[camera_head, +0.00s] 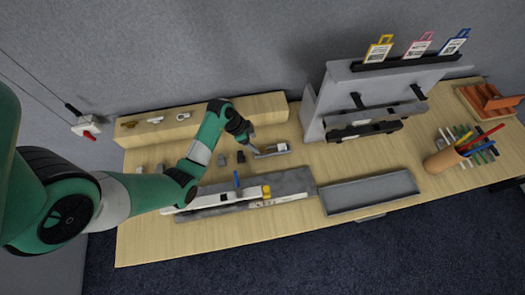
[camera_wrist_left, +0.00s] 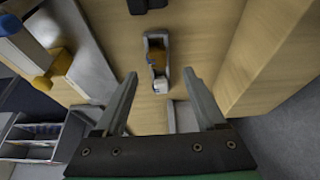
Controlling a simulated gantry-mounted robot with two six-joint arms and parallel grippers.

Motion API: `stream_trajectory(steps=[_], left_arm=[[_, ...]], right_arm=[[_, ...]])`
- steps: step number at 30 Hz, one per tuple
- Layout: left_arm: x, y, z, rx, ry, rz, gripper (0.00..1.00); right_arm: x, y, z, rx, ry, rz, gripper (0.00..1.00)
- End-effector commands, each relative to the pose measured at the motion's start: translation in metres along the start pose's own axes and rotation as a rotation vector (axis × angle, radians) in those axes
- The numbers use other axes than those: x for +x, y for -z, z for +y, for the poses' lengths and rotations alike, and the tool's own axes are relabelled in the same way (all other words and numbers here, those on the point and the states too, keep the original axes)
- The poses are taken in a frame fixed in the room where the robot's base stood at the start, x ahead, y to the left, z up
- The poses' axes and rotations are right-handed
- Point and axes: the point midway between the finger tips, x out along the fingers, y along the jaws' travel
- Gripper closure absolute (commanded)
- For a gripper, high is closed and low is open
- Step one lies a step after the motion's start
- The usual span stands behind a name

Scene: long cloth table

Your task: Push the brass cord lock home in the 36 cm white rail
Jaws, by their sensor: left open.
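The long white rail (camera_head: 225,206) lies along a grey bed near the table's front edge, with a yellow block and a blue-topped part on it. Its end region also shows at the left of the left wrist view (camera_wrist_left: 92,72). A small grey-sided part with a brass-coloured middle, which looks like the brass cord lock (camera_wrist_left: 157,58), lies on the table ahead of my left fingers. My left gripper (camera_head: 254,141) is open and empty above the table, behind the rail. It does not touch the cord lock. My right gripper is out of view.
A wooden ledge (camera_head: 205,113) with small brass and white parts runs along the back. An empty grey tray (camera_head: 370,192) lies right of the rail. A grey stand (camera_head: 385,92), a pen cup (camera_head: 442,160) and a wooden rack (camera_head: 488,101) stand further right. A dark block (camera_head: 240,157) lies near my gripper.

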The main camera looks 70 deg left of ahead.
Motion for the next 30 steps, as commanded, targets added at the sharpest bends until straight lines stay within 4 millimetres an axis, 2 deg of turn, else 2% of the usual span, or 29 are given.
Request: stream_trajectory(steps=[1, 3, 9, 15, 18, 25, 26, 30], left_arm=[[0.01, -0.001, 0.0, 0.001, -0.001, 0.0, 0.28], [0.017, 0.0, 0.0, 0.001, 0.0, 0.0, 0.28], [0.023, 0.001, 0.001, 0.002, 0.0, 0.001, 0.28], [0.057, 0.004, 0.005, 0.003, -0.002, 0.001, 0.28], [0.068, 0.004, 0.005, 0.002, 0.0, 0.002, 0.28], [0.07, 0.005, 0.005, 0.002, 0.001, 0.002, 0.28], [0.07, 0.005, 0.005, 0.002, 0.001, 0.002, 0.29], [0.07, 0.005, 0.005, 0.002, 0.001, 0.002, 0.54]], right_arm=[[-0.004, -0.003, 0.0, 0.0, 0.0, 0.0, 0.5], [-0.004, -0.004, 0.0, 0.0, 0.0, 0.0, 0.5], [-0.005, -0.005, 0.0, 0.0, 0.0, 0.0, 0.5], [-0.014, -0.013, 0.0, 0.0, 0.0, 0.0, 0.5], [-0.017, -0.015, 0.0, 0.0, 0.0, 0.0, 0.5], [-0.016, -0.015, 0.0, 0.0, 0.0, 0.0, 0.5], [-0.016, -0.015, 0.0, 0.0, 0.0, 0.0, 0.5], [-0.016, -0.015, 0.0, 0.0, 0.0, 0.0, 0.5]])
